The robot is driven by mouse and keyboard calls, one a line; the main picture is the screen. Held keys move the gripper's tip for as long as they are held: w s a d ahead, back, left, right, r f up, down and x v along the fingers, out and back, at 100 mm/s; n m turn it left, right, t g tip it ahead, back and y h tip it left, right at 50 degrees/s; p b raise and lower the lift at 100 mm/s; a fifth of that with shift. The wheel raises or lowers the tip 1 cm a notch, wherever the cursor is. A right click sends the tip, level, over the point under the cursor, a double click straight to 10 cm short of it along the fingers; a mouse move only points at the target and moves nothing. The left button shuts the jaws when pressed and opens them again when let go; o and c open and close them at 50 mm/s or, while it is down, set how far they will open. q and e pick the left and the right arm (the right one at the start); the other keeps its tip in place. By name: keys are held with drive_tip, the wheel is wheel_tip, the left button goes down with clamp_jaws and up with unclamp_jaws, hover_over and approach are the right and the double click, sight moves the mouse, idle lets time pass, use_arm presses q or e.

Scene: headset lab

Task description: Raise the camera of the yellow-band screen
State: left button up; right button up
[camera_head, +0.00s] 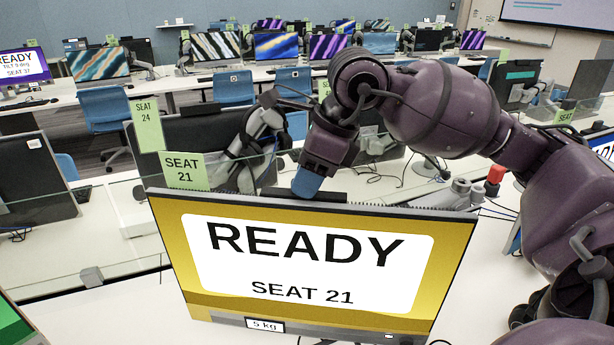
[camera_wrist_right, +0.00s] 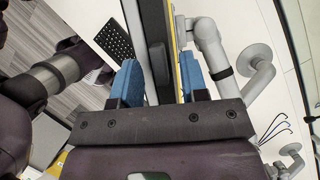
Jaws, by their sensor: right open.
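The yellow-band screen (camera_head: 190,275) stands in front of me in the head view and reads READY, SEAT 21, with a 5 kg label below. A dark bar (camera_head: 334,197) shows at its top edge, perhaps its camera; part of it is hidden by my gripper. My right gripper (camera_head: 307,183) is at the top edge, fingers pointing down. In the right wrist view, its two blue fingers are apart, one on each side of the screen's upper edge, with a dark block (camera_wrist_right: 157,60) between them. I see a gap at the left finger; contact is unclear. My left gripper is not in view.
A clear divider with green SEAT 21 (camera_head: 185,171) and SEAT 24 (camera_head: 146,125) tags stands behind the screen. A grey monitor arm (camera_wrist_right: 212,45) is close to the right finger in the wrist view. A red-topped item (camera_head: 495,173) stands right of the screen.

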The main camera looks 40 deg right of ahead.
drive_tip(key=shift+f, duration=0.35)
drive_tip(key=shift+c, duration=0.3)
clamp_jaws()
drive_tip(key=shift+w+r+p, duration=0.1)
drive_tip(key=shift+r+p, duration=0.25)
drive_tip(key=shift+r, duration=1.45)
drive_tip(key=shift+a, duration=0.1)
drive_tip(key=shift+o, duration=0.3)
unclamp_jaws()
drive_tip(key=v, duration=1)
drive_tip(key=shift+r+b, duration=0.3)
drive_tip(key=shift+r, duration=0.05)
